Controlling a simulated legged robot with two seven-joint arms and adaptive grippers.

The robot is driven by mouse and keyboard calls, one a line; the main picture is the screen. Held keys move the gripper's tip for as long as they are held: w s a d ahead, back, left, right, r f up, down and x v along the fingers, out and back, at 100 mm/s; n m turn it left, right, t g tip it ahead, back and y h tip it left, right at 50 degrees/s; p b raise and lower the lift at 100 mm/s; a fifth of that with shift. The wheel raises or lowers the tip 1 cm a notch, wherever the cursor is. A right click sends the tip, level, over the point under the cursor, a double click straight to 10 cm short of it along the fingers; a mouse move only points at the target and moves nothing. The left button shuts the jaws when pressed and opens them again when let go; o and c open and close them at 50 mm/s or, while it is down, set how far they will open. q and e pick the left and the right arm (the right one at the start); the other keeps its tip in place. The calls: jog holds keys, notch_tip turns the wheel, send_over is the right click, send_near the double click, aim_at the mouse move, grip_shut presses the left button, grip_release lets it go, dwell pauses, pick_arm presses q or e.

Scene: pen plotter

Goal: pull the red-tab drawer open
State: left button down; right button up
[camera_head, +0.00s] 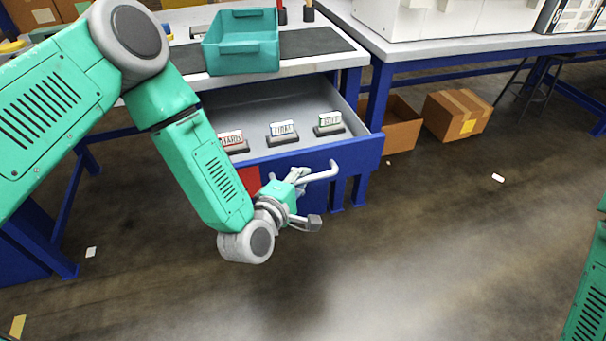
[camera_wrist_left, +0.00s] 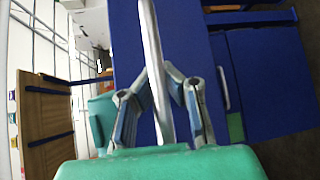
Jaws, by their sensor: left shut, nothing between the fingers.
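The red-tab drawer (camera_head: 340,152) stands pulled out under the workbench, its grey inside showing. Its red tab (camera_head: 250,179) is on the blue front, partly behind my left arm. The pale bar handle (camera_head: 322,175) sticks out from the front. My left gripper (camera_head: 306,200) is at the handle, in front of the drawer. In the left wrist view the handle (camera_wrist_left: 152,40) runs lengthwise between or behind the shut fingers of the gripper (camera_wrist_left: 158,85); I cannot tell whether they touch it. My right gripper is out of view.
Several small labelled blocks, including one marked FINAL (camera_head: 282,130), stand in the drawer. A green bin (camera_head: 240,45) sits on the bench above it. Cardboard boxes (camera_head: 457,114) are on the floor to the right. The floor in front is mostly clear.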

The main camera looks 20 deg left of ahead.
pick_arm(q)
jog(key=c, duration=1.6)
grip_release()
jog(key=shift+o, duration=0.2)
jog(key=v, duration=1.2)
jog(key=s+a+f+m+g+p, duration=0.2)
jog(key=s+f+m+g+p, duration=0.2)
jog(key=s+f+m+g, duration=0.6)
jog(key=s+a+m+g+y+p, duration=0.2)
jog(key=s+a+m+g, duration=0.3)
jog(key=s+a+m, duration=0.3)
jog(key=s+a+y, duration=0.1)
jog(key=s, duration=0.2)
